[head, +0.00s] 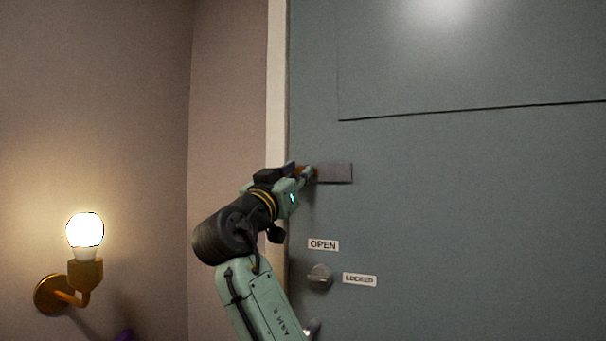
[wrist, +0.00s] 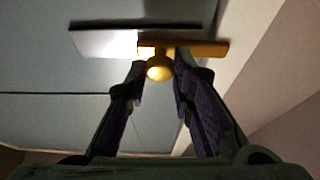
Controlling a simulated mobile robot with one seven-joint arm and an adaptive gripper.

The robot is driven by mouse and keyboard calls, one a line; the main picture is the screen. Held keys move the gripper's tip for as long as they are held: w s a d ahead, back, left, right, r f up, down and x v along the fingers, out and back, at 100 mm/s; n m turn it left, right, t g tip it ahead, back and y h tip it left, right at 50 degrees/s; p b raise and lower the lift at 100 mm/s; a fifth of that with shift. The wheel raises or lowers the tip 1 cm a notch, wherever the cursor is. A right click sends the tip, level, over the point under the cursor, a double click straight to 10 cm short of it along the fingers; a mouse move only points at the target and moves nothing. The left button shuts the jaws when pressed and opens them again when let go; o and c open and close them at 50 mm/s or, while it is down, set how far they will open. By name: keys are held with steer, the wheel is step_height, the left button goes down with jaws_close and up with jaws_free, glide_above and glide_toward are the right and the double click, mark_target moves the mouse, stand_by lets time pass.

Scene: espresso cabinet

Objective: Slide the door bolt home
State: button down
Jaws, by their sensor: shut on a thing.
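The door bolt is a yellow bar (wrist: 205,49) with a round knob (wrist: 159,70), set against a flat grey plate (head: 336,172) on the grey-green door (head: 450,220). The plate also shows in the wrist view (wrist: 103,42). My gripper (wrist: 158,80) is shut on the knob, one finger on each side of it. The bar reaches from the plate toward the pale door frame (head: 277,110); I cannot tell whether its tip passes the door's edge. In the head view my gripper (head: 308,174) hides most of the bar and knob.
Below the bolt is a round metal turn knob (head: 319,276) with an OPEN label (head: 323,245) above and a LOCKED label (head: 360,280) at its right. A lit wall lamp (head: 85,245) stands out from the wall at left. The door right of the plate is clear.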

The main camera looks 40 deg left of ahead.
steer(key=shift+s+a, duration=0.1)
steer(key=shift+a, duration=0.4)
steer(key=shift+d, duration=0.15)
steer(key=c, duration=1.4)
jaws_free()
steer(key=v, duration=1.2)
